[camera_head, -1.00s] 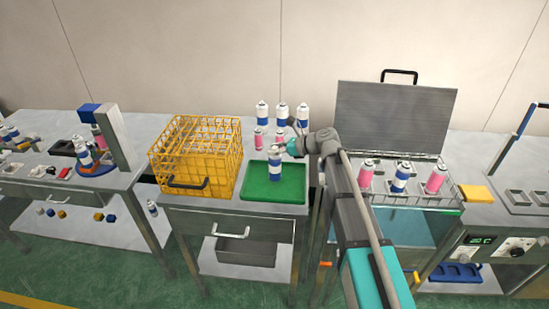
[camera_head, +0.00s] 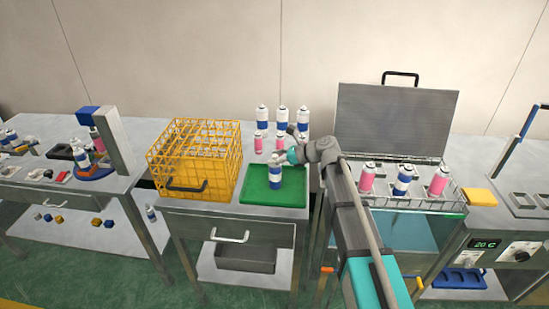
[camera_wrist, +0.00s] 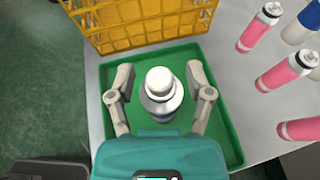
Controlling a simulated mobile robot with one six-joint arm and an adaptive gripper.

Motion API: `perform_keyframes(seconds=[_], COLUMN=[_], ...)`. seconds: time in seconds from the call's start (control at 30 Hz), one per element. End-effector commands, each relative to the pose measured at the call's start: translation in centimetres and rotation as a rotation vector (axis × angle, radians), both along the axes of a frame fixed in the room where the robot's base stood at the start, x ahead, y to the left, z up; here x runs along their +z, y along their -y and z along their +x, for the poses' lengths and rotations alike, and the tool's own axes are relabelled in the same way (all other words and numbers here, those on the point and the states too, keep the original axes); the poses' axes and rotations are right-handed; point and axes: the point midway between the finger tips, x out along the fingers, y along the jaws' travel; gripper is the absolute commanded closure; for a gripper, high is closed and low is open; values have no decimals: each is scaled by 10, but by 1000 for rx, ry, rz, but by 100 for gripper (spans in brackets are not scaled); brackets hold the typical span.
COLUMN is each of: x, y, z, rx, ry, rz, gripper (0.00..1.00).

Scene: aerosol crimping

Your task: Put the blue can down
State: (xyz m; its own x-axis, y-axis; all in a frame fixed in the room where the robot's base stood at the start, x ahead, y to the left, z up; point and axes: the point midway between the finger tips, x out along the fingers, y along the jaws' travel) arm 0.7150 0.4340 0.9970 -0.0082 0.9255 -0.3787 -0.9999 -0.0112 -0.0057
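The blue can (camera_head: 275,171), white with a blue band and white cap, stands upright on the green tray (camera_head: 242,190). In the wrist view the can (camera_wrist: 160,92) is seen from above, on the same green tray (camera_wrist: 232,140). My gripper (camera_wrist: 160,90) has one finger on each side of the can, with green tray visible in gaps between the fingers and the can. It is open around the can. In the head view my gripper (camera_head: 283,160) is partly hidden behind the can.
A yellow wire crate (camera_head: 195,160) stands directly left of the tray. Several blue and pink cans (camera_head: 282,128) stand in rows behind it, close to my wrist. To the right, a rack of cans (camera_head: 402,180) sits before a raised grey lid (camera_head: 393,122).

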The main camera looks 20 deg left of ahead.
Motion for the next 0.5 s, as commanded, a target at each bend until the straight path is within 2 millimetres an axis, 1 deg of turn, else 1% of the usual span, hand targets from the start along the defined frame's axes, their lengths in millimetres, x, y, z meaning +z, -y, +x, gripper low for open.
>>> perform_keyframes(seconds=[0.5], x=[3], y=[0], z=[0], rx=[0], ry=[0], rz=[0], gripper=[26])
